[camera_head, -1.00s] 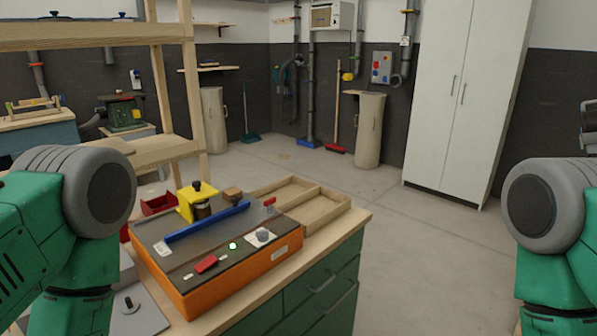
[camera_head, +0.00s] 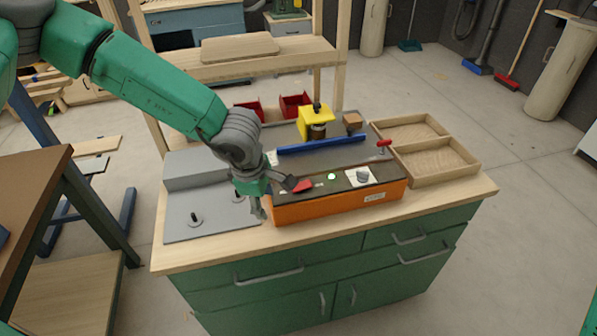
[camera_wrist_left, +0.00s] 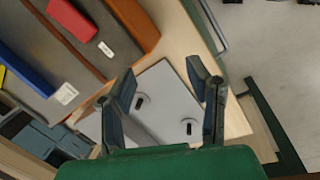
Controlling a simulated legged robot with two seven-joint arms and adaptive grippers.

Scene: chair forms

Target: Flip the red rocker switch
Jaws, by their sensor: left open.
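The red rocker switch (camera_head: 301,186) sits on the dark sloped top of the orange-sided machine (camera_head: 330,205), near its front left corner. It also shows at the top left of the left wrist view (camera_wrist_left: 72,19). My left gripper (camera_head: 277,198) is at the machine's front left corner, close beside the switch. Its fingers are spread and empty; one points down along the corner, the other reaches toward the switch. In the left wrist view, the open fingers (camera_wrist_left: 163,85) have the grey plate between them, and the switch lies beyond the left finger. Contact with the switch cannot be told.
A green lamp (camera_head: 332,176), a grey knob (camera_head: 362,174), a long blue bar (camera_head: 322,145) and a yellow block (camera_head: 315,122) are on the machine. A grey plate (camera_head: 215,222) lies to its left, a wooden tray (camera_head: 435,165) to its right. Shelf posts stand behind.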

